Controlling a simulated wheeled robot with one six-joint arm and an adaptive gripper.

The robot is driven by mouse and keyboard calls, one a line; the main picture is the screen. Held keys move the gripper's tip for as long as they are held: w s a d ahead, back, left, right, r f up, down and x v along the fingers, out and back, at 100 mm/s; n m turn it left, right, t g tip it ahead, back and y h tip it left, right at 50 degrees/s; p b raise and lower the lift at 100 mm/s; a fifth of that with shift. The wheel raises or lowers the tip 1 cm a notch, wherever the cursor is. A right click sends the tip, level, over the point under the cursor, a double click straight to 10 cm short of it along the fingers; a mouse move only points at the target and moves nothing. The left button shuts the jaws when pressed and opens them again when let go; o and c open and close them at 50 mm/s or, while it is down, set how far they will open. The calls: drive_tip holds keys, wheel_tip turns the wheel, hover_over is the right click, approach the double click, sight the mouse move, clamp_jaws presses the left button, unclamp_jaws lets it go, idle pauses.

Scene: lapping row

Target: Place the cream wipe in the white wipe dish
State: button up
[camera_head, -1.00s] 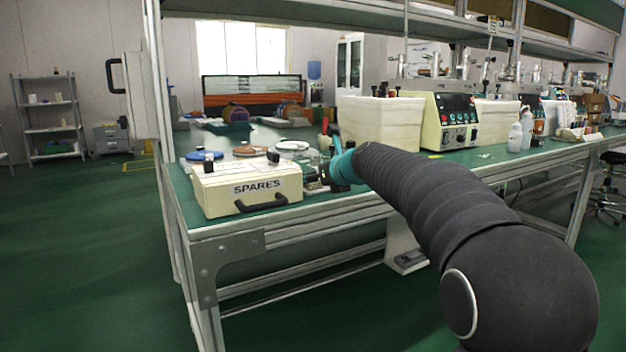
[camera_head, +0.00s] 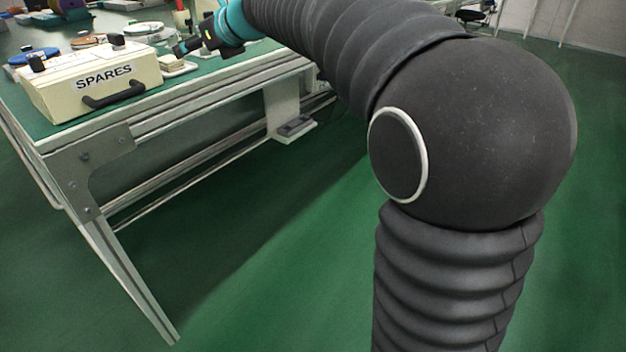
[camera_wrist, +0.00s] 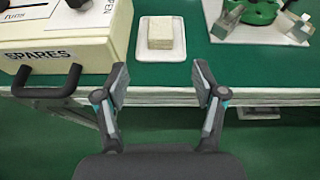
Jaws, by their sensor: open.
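A white shallow dish (camera_wrist: 143,50) lies on the green bench top near its front edge in the wrist view. A cream block that looks like the cream wipe (camera_wrist: 160,33) sits inside its rim. My gripper (camera_wrist: 161,76) is open and empty, its two fingers spread on the near side of the dish, apart from it. In the head view the dish (camera_head: 180,71) shows small beside the spares box, and my gripper (camera_head: 188,47) is above and just right of it. My arm covers the bench further right.
A cream box marked SPARES (camera_wrist: 60,45) with a black handle stands close left of the dish. A white plate (camera_wrist: 268,30) with metal blocks and a green ring lies to the right. Bare green bench shows between them and the dish.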

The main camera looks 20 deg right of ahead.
drive_tip(key=s+d+f+n+g+h, duration=0.1)
drive_tip(key=s+d+f+n, duration=0.4)
drive_tip(key=s, duration=0.8)
drive_tip(key=s+d+f+n+g+h, duration=0.2)
drive_tip(key=s+d+f+n+h, duration=0.2)
drive_tip(key=s+f+n, duration=0.6)
drive_tip(key=s+d+f+n+g+h, duration=0.2)
drive_tip(key=s+d+f+n, duration=0.4)
drive_tip(key=s+n, duration=0.7)
drive_tip(key=s+f, duration=0.2)
drive_tip(key=s, duration=0.1)
drive_tip(key=shift+d+n+h, duration=0.3)
drive_tip(key=shift+d+h, duration=0.1)
drive_tip(key=shift+w, duration=0.1)
drive_tip(key=shift+r, duration=0.1)
wheel_tip(320, 180, up, 7)
drive_tip(key=p, duration=0.6)
drive_tip(key=shift+f+p, duration=0.2)
drive_tip(key=shift+p, duration=0.1)
